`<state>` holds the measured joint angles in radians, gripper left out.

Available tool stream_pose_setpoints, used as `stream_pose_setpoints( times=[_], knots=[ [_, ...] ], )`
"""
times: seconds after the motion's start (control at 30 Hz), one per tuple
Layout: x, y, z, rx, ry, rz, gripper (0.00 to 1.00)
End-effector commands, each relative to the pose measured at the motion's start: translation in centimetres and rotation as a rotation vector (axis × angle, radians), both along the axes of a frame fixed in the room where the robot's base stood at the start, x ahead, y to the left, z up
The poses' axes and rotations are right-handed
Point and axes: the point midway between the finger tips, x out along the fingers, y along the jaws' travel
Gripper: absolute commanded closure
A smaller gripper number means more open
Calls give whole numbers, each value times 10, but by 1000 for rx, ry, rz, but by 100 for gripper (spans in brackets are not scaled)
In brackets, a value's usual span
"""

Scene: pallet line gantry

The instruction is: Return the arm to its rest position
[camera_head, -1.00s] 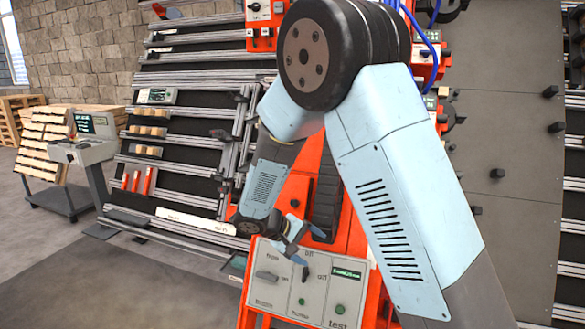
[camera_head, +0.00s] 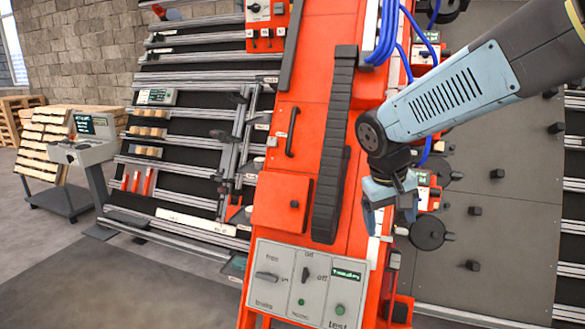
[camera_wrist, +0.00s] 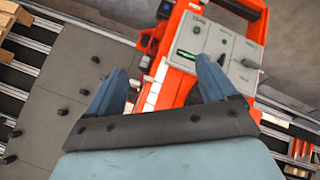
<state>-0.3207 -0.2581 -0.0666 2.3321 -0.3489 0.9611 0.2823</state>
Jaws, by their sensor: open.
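My arm reaches in from the upper right of the head view. My gripper (camera_head: 390,212) hangs at its end, in front of the right side of the red gantry column (camera_head: 315,120). In the wrist view my gripper (camera_wrist: 163,85) shows two blue fingers spread apart with nothing between them. The grey control panel (camera_head: 308,285) at the column's lower end has switches, a small green display and green buttons. The panel also shows in the wrist view (camera_wrist: 220,55), beyond the right finger. The gripper is apart from the panel.
A dark grey board (camera_head: 500,215) with black knobs stands at the right. Blue cables (camera_head: 383,35) run down the column's top. A rack with metal rails (camera_head: 190,170) stands left. A console (camera_head: 88,145) and wooden pallets (camera_head: 45,145) are farther left. The floor at lower left is clear.

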Motion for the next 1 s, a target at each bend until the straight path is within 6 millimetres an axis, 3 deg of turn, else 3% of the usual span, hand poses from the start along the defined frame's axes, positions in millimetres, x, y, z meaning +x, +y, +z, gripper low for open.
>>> stream_pose_setpoints(
  times=[0.3,0.6,1.0],
  knots=[
    [-60,-24,34,151,-131,-58,15],
    [-107,-31,52,247,-264,-89,15],
    [-122,-31,56,273,-312,-94,15]
  ],
)
